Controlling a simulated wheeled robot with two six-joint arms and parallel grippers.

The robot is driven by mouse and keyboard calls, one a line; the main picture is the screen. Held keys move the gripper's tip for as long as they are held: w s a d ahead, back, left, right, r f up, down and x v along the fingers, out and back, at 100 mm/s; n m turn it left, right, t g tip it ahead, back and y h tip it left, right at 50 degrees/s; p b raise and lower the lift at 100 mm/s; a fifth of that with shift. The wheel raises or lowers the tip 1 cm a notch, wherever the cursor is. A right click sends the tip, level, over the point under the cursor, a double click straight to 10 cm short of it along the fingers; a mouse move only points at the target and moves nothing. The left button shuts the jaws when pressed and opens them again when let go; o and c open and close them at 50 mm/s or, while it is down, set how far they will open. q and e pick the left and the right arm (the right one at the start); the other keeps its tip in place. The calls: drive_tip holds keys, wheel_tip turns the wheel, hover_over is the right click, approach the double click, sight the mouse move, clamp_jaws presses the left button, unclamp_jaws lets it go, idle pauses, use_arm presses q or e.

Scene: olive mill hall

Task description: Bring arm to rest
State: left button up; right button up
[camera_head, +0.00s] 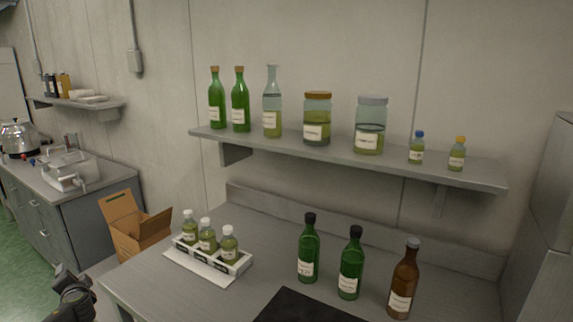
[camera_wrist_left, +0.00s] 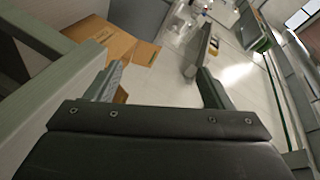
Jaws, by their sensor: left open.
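My left gripper (camera_head: 72,290) shows at the lower left corner of the head view, off the left end of the worktable and apart from everything on it. In the left wrist view my left gripper (camera_wrist_left: 160,85) has its two fingers spread wide with nothing between them. Past the fingers lie the pale floor and, to the left, a cardboard box. My right gripper is in neither view.
The worktable (camera_head: 215,292) bears a white rack (camera_head: 241,266) of small bottles, two green bottles, a brown bottle (camera_head: 403,282) and a dark mat (camera_head: 300,307). A wall shelf (camera_head: 300,143) holds bottles and jars. An open cardboard box (camera_head: 150,230) stands left of the table.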

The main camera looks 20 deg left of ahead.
use_arm(q)
drive_tip(key=s+a+f+m+g+h, duration=0.1)
drive_tip(key=s+a+f+g, duration=0.1)
drive_tip(key=s+f, duration=0.7)
drive_tip(key=s+a+f+g+h, duration=0.15)
drive_tip(key=s+f, duration=0.35)
drive_tip(key=s, duration=0.8)
drive_tip(key=s+a+f+m+g+h, duration=0.1)
drive_tip(key=s+a+f+g+h, duration=0.1)
drive_tip(key=s+f, duration=0.75)
drive_tip(key=s+d+f+n+h, duration=0.1)
drive_tip(key=s+d+f+h, duration=0.15)
drive_tip(key=d+f, duration=0.75)
drive_tip(key=s+d+f+n+h, duration=0.1)
drive_tip(key=s+d+f, duration=0.35)
drive_tip(key=d, duration=0.95)
drive_tip(key=d+f+h, duration=0.2)
drive_tip(key=d+f, duration=0.3)
drive_tip(key=d, duration=1)
drive_tip(key=w+d+f+n+h, duration=0.1)
drive_tip(key=d+f, duration=0.5)
drive_tip(key=d, duration=0.9)
drive_tip(key=shift+d+h, duration=0.4)
drive_tip(key=shift+h, duration=0.4)
